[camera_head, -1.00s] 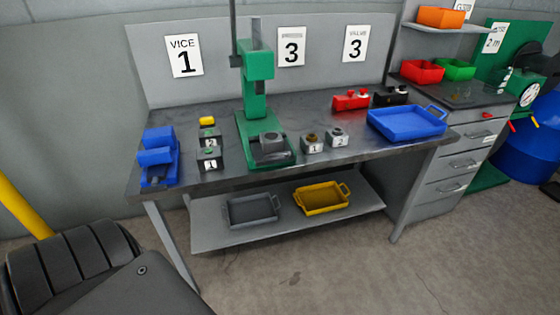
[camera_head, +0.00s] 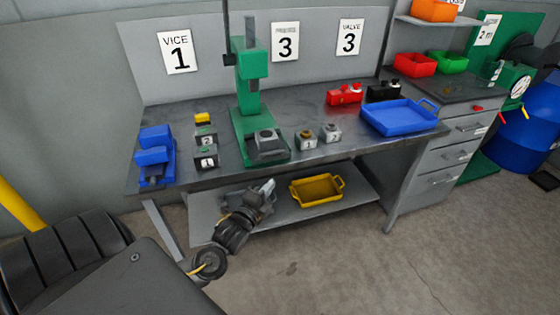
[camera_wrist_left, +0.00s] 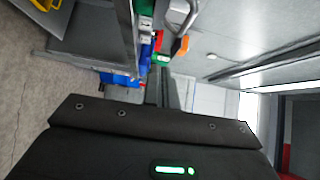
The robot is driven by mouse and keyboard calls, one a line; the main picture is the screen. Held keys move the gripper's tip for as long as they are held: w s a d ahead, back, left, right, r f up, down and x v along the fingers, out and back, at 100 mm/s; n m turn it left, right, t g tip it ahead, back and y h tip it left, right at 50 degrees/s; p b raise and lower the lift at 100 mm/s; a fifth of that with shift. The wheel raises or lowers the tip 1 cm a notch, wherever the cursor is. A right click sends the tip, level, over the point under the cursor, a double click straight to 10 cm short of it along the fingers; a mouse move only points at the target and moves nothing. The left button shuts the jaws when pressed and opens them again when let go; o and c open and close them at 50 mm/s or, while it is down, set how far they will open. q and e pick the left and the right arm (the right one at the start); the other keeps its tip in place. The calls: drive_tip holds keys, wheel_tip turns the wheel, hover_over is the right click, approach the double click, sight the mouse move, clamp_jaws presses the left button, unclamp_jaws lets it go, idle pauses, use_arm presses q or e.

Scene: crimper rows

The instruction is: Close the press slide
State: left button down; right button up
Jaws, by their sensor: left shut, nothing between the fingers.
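My left gripper (camera_head: 268,187) is shut and empty, in front of the bench and below the tabletop edge, apart from the press. In the left wrist view the fingers (camera_wrist_left: 165,85) lie close together, pointing towards the bench side. My right gripper is in neither current view.
A blue vice (camera_head: 155,158) and several small numbered blocks stand on the workbench (camera_head: 320,120). A blue tray (camera_head: 400,118) is at its right. A yellow tray (camera_head: 317,190) lies on the lower shelf, right of my left gripper.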

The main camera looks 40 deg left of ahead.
use_arm(q)
drive_tip(key=p, duration=0.3)
approach(285, 154)
drive_tip(key=w+d, duration=0.2)
drive_tip(key=w, duration=0.2)
drive_tip(key=w+a, duration=0.1)
drive_tip(key=a+p, duration=0.1)
drive_tip(key=a, duration=0.1)
drive_tip(key=shift+w, duration=0.4)
